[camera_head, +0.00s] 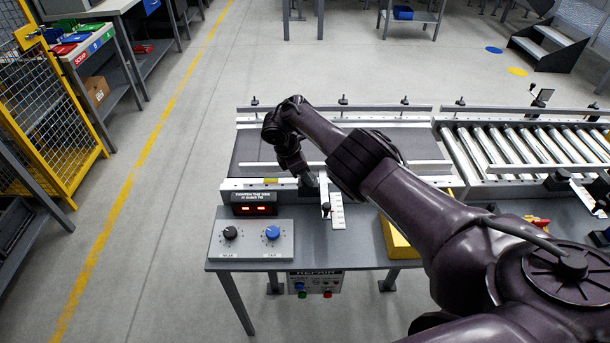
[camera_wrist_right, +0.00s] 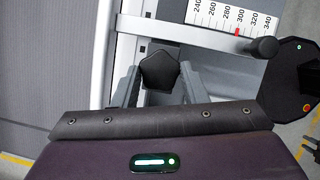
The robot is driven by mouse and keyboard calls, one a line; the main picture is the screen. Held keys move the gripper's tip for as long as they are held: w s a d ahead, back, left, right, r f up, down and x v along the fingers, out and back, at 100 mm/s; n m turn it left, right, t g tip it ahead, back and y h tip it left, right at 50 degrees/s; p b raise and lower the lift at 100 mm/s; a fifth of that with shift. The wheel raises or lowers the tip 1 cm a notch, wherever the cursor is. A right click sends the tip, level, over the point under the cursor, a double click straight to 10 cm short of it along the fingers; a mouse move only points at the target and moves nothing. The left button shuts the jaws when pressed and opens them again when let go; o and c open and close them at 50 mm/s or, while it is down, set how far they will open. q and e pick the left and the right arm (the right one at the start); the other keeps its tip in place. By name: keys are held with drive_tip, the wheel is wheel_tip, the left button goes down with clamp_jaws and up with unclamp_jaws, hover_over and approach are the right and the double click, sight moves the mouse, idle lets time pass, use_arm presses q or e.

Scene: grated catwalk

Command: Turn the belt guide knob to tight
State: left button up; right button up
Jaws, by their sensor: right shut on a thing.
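The belt guide knob (camera_wrist_right: 160,70), black and lobed, stands on the pale guide rail bracket in the right wrist view. My right gripper (camera_wrist_right: 160,82) has its two grey fingers on either side of the knob and is shut on it. In the head view my right gripper (camera_head: 308,184) reaches down at the front side rail of the belt, and hides the knob there. A white scale (camera_wrist_right: 235,16) beside the knob has a red mark near 300; the scale also shows in the head view (camera_head: 338,211). My left gripper is not in view.
A control box (camera_head: 252,240) with a black and a blue dial sits on the grey table's left front. A dark display (camera_head: 254,205) with red digits stands behind it. A yellow block (camera_head: 398,240) lies right of the scale. A roller conveyor (camera_head: 520,150) extends right.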

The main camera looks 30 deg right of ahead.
idle(0.5)
drive_tip(key=o, duration=1)
drive_tip(key=p+v, duration=0.1)
drive_tip(key=v, duration=0.6)
drive_tip(key=shift+w+a+r, duration=0.1)
drive_tip(key=shift+r, duration=0.3)
